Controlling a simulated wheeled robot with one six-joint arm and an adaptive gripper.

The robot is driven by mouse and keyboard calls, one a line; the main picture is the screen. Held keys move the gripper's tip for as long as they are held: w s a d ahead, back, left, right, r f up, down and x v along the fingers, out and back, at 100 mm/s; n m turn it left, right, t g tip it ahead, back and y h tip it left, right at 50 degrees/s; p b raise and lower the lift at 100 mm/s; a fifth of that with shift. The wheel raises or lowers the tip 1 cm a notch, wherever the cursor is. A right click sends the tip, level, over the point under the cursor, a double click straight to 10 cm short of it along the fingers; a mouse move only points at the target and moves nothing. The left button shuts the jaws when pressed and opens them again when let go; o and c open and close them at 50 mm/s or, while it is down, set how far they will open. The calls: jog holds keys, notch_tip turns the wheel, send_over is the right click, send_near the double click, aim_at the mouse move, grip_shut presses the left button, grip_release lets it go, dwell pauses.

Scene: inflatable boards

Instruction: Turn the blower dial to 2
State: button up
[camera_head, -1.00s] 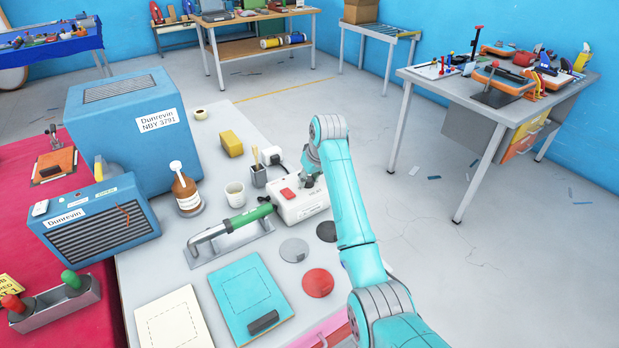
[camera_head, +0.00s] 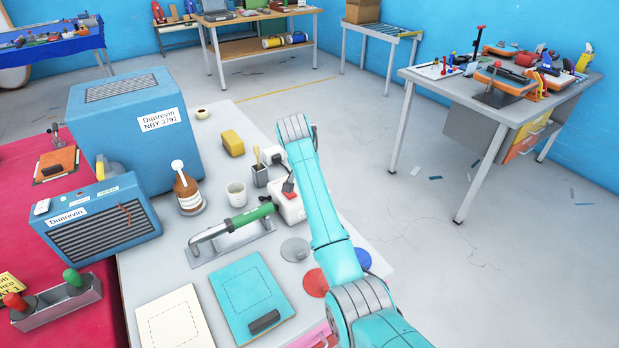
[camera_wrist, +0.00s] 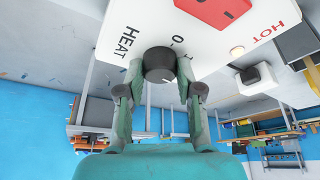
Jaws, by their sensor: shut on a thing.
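The blower unit is a white box (camera_head: 289,209) with a red switch, standing toward the right side of the grey bench; my arm covers part of it in the head view. In the wrist view its white face (camera_wrist: 120,18) reads HEAT and HOT, with a red switch (camera_wrist: 222,10) and a 0 mark. The dark round dial (camera_wrist: 159,62) sits on that face below the 0. My gripper (camera_wrist: 159,72) is shut on the dial, one finger on each side. The number the dial points to cannot be read. In the head view my gripper is hidden behind my arm.
A green-handled tool on a grey stand (camera_head: 233,230), a white cup (camera_head: 236,194) and a brush holder (camera_head: 260,176) stand left of the box. Coloured discs, including a red one (camera_head: 315,283), lie in front. Open floor lies to the right.

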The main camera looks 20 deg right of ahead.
jog(key=shift+a+m+g+h, duration=0.1)
jog(key=shift+m+g+h, duration=0.35)
jog(key=shift+m, duration=1.25)
jog(key=o, duration=1.1)
jog(key=shift+o, duration=0.2)
jog(key=shift+r, duration=0.1)
jog(key=v, duration=1.1)
jog(key=shift+a+r, duration=0.15)
jog(key=shift+r, duration=0.2)
